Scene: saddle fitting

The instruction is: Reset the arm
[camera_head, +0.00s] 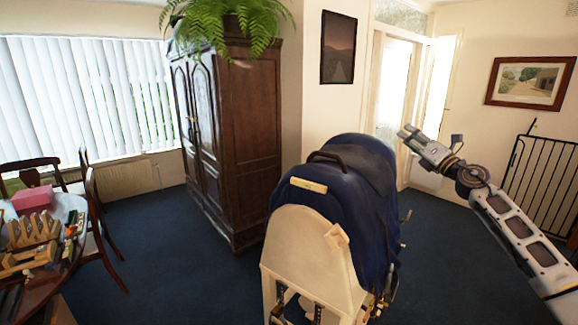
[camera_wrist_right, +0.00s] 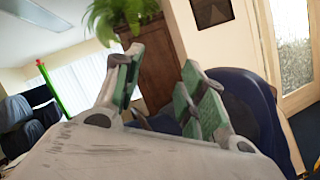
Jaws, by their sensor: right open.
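My right gripper (camera_head: 408,135) is raised in the air to the right of the stand, at the end of my right arm coming in from the right edge. In the right wrist view its two green-padded fingers (camera_wrist_right: 160,88) are spread apart with nothing between them. A cream stand (camera_head: 308,245) carries a dark blue cover (camera_head: 370,200) over its top. A dark brown curved piece (camera_head: 327,157) and a pale yellow block (camera_head: 308,185) lie on top. The blue cover also shows behind the fingers in the wrist view (camera_wrist_right: 255,105). My left gripper is not in view.
A tall dark wooden cabinet (camera_head: 235,130) with a fern (camera_head: 225,22) on top stands behind the stand. A round table (camera_head: 75,255) with a pink box (camera_head: 33,198) is at the left. A black metal gate (camera_head: 540,175) is at the right. Blue carpet (camera_head: 170,260) is clear between.

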